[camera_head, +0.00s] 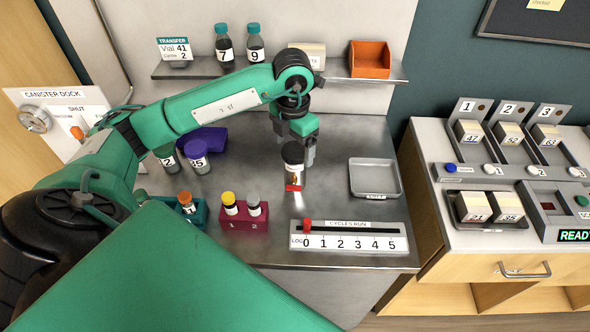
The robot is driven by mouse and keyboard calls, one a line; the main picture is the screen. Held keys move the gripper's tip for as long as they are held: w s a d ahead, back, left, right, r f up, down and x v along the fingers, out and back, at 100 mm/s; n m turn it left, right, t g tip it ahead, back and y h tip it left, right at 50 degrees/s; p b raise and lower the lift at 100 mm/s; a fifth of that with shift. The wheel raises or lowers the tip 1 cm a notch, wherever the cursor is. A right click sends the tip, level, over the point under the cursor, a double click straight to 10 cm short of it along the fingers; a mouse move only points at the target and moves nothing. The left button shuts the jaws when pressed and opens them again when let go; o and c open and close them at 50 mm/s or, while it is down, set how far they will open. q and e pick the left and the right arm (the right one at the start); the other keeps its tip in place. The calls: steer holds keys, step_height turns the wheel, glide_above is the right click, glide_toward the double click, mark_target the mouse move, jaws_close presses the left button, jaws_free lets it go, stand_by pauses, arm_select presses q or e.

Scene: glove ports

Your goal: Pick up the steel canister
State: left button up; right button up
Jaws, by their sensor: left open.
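A dark-topped cylinder with a pale body and a red-orange mark low on its front (293,172) stands upright on the steel worktop and looks like the steel canister. My left gripper (297,147) comes down from above at the canister's top and is open. One finger shows just right of the dark top; the other is partly hidden, so I cannot tell whether the fingers touch it. My right gripper is not in view.
An empty grey tray (375,179) lies right of the canister. A cycles-run slider board (349,237) lies in front. A maroon rack (243,219) with two vials and a purple block (205,140) are left. A shelf (230,72) with bottles and an orange bin (370,59) hangs behind.

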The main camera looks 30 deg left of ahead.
mark_target(295, 170)
arm_select(q)
steer(key=shift+f+p, duration=0.3)
steer(key=shift+f, duration=0.05)
step_height(295, 170, down, 3)
steer(key=shift+w+d+f+p, duration=0.1)
steer(key=shift+f+p, duration=0.1)
steer(key=shift+p, duration=0.55)
steer(key=shift+f, duration=0.45)
jaws_close()
